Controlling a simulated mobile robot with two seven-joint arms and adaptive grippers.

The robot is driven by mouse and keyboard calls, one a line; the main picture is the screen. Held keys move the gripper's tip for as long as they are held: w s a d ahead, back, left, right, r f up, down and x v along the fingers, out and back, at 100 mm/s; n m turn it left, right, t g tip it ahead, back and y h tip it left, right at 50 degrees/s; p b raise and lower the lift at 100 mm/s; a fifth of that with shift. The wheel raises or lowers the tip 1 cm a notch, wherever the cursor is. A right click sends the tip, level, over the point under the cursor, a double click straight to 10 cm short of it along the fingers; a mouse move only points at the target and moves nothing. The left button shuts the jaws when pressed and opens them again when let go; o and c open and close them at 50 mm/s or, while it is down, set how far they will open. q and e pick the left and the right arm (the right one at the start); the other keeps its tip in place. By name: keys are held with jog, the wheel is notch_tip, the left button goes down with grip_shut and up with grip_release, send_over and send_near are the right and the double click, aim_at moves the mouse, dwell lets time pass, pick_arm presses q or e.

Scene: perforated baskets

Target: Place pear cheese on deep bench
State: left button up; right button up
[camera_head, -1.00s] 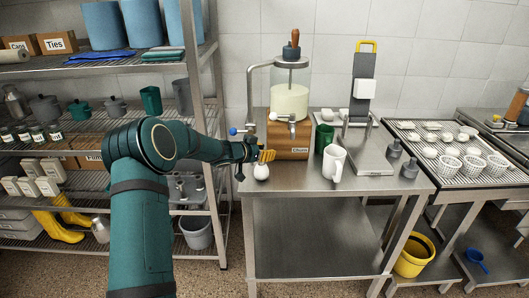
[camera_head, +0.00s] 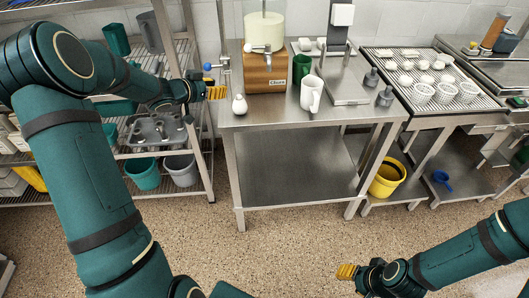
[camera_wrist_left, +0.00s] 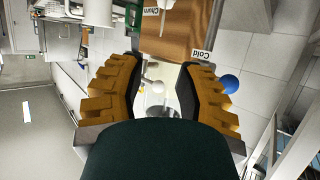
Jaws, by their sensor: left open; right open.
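The white pear cheese (camera_head: 239,104) stands upright on the left front part of the middle steel bench (camera_head: 285,113), left of the white jug. I cannot tell which bench is the one called deep. My left gripper (camera_head: 215,93) is open and empty, just left of the pear cheese and apart from it. In the left wrist view its open fingers (camera_wrist_left: 158,90) show a small white round shape between them; I cannot tell if that is the cheese. My right gripper (camera_head: 347,272) is open and empty, low over the floor in front of the bench.
A dispenser on a wooden box (camera_head: 264,72) stands behind the cheese. A white jug (camera_head: 311,94), a green cup (camera_head: 301,69) and a scale (camera_head: 340,85) share the bench. A perforated tray (camera_head: 400,88) with several white pieces is at right. A shelf rack (camera_head: 202,150) is at left.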

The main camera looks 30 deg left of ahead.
pick_arm(q)
jog(key=s+d+f+n+g, duration=0.3)
jog(key=d+f+n, duration=0.1)
jog(key=d+f, duration=1.35)
jog(key=s+d+f+g, duration=0.4)
jog(key=s+d+f, duration=0.1)
jog(key=s+d, duration=0.4)
jog(key=s+d+f+g, duration=0.4)
jog(key=s+d, duration=0.5)
jog(key=s, duration=0.5)
jog(key=shift+s+f+n+g, duration=0.15)
jog(key=shift+f+n+g, duration=0.15)
jog(key=shift+f, duration=0.4)
